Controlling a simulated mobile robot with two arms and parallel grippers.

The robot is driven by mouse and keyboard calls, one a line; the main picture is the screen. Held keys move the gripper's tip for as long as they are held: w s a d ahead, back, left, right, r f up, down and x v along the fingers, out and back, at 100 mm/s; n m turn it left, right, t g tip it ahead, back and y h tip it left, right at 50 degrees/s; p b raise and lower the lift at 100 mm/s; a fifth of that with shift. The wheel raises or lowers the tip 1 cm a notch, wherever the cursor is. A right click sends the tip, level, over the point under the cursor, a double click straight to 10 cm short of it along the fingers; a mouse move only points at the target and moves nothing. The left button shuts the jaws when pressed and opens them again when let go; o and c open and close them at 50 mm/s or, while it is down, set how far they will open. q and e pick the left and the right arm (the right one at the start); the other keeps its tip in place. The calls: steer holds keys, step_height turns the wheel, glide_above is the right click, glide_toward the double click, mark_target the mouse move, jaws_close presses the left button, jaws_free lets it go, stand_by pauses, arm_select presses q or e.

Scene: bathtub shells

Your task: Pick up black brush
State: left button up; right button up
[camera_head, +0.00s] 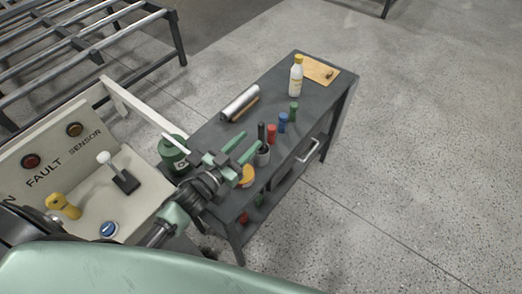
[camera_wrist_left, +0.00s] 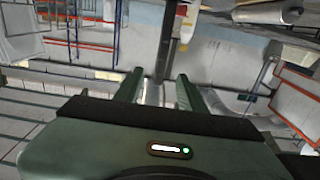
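A dark upright object, which looks like the black brush (camera_head: 261,131), stands in a small grey cup (camera_head: 263,157) on the dark workbench (camera_head: 215,135). My left gripper (camera_head: 250,147) is just left of the cup and brush, with its two green fingers spread and pointing towards them. In the left wrist view its fingers (camera_wrist_left: 158,80) are apart with nothing visibly held. I cannot tell whether the brush shows in that view. My right gripper is in neither view.
Close by stand a red container (camera_head: 272,134), a blue one (camera_head: 283,122) and a green one (camera_head: 294,112). A yellow roll (camera_head: 246,177) lies near my gripper. A green canister (camera_head: 173,153) is on the left. A white bottle (camera_head: 296,76) stands at the far end.

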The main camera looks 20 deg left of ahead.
mark_target(259, 130)
arm_select(q)
steer(key=b+x, duration=0.1)
steer(key=x, duration=0.6)
steer(key=shift+r+b, duration=0.15)
steer(key=shift+b, duration=0.25)
steer(key=shift+s, duration=0.1)
jaws_close()
